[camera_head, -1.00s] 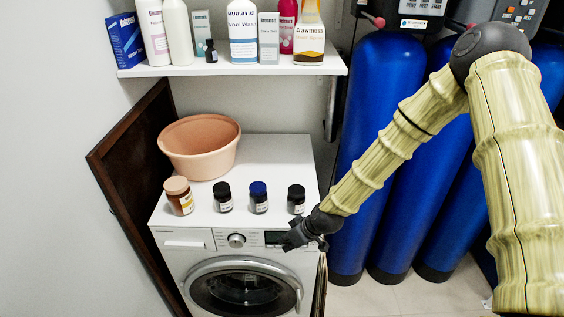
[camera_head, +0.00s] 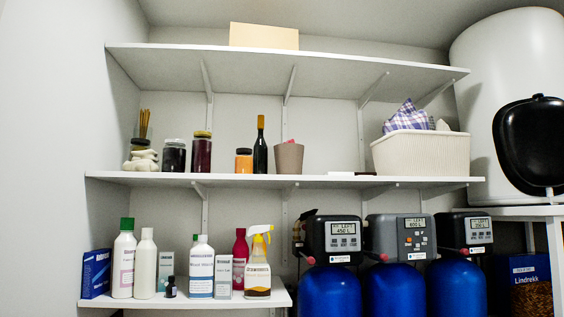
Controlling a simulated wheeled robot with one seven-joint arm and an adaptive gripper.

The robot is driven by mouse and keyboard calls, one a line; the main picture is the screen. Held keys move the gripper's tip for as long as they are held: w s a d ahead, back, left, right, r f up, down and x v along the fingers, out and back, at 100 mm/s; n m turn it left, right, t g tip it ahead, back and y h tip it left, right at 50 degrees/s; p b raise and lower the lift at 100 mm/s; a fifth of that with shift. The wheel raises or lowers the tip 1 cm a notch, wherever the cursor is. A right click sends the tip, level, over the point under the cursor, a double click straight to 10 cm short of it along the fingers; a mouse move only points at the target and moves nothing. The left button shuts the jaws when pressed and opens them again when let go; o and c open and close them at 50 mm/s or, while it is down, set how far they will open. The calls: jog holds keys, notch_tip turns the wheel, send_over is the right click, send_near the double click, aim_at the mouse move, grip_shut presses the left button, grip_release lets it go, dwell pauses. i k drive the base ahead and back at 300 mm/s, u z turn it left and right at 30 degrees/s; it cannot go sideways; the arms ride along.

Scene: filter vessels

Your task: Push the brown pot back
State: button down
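A small brown-taupe pot (camera_head: 289,159) stands upright on the middle shelf (camera_head: 330,182), close to its front edge. Something pink-red shows just above its rim. A dark bottle (camera_head: 260,150) with a yellow-orange neck stands close to its left. My gripper and arm are out of the picture, so how the gripper stands cannot be seen.
Left of the bottle stand an orange jar (camera_head: 244,161) and dark jars (camera_head: 202,152). A white basket (camera_head: 421,151) with checked cloth stands at the right. Between pot and basket the shelf is mostly clear. An upper shelf (camera_head: 285,58) hangs above; bottles stand on a lower shelf (camera_head: 190,301).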

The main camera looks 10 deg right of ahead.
aim_at(289, 157)
jog(key=k, duration=0.7)
jog(key=z, duration=0.75)
jog(key=i, duration=1.15)
jog(key=u, duration=0.4)
